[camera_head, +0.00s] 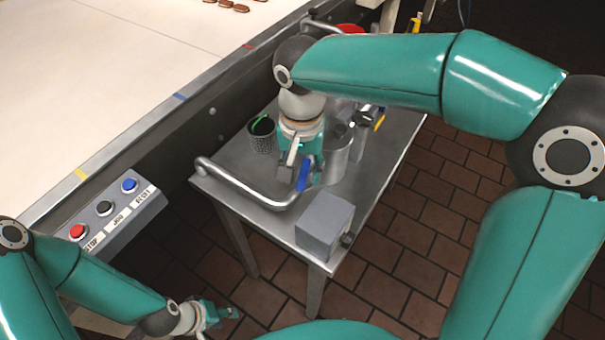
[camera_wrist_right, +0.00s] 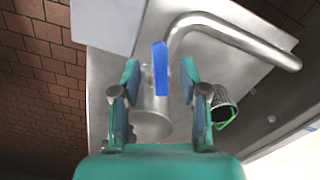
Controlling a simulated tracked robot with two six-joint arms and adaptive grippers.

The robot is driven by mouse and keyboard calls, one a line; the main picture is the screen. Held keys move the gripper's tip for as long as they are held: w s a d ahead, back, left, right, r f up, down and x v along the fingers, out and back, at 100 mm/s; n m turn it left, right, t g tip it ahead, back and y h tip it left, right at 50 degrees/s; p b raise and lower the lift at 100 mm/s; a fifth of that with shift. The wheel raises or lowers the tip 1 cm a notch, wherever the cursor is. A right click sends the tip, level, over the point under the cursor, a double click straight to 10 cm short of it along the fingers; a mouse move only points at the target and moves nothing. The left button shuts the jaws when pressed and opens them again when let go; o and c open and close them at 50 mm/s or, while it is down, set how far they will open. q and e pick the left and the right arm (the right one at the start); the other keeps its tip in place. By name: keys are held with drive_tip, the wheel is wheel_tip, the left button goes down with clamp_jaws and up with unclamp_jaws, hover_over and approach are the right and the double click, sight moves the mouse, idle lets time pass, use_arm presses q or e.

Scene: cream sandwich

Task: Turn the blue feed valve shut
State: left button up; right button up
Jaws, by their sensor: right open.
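The blue feed valve handle (camera_head: 304,176) is a flat lever by a bent steel pipe at the near side of a small steel table. It also shows in the right wrist view (camera_wrist_right: 160,68), pointing along the view between my fingertips. My right gripper (camera_head: 297,165) reaches down over the valve from above. In the wrist view its fingers (camera_wrist_right: 161,80) are open, one on each side of the handle, with visible gaps. The valve body is partly hidden. My left gripper (camera_head: 214,316) is low at the bottom, away from the valve; its jaw opening is unclear.
The bent pipe (camera_head: 235,185) curves beside the handle. A grey box (camera_head: 324,227) stands at the table's near corner. A dark mesh cup with a green rim (camera_head: 262,136) stands left of my right gripper. A button panel (camera_head: 112,215) and conveyor (camera_head: 130,80) are left.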

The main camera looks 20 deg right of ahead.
drive_tip(key=shift+f, duration=1)
clamp_jaws()
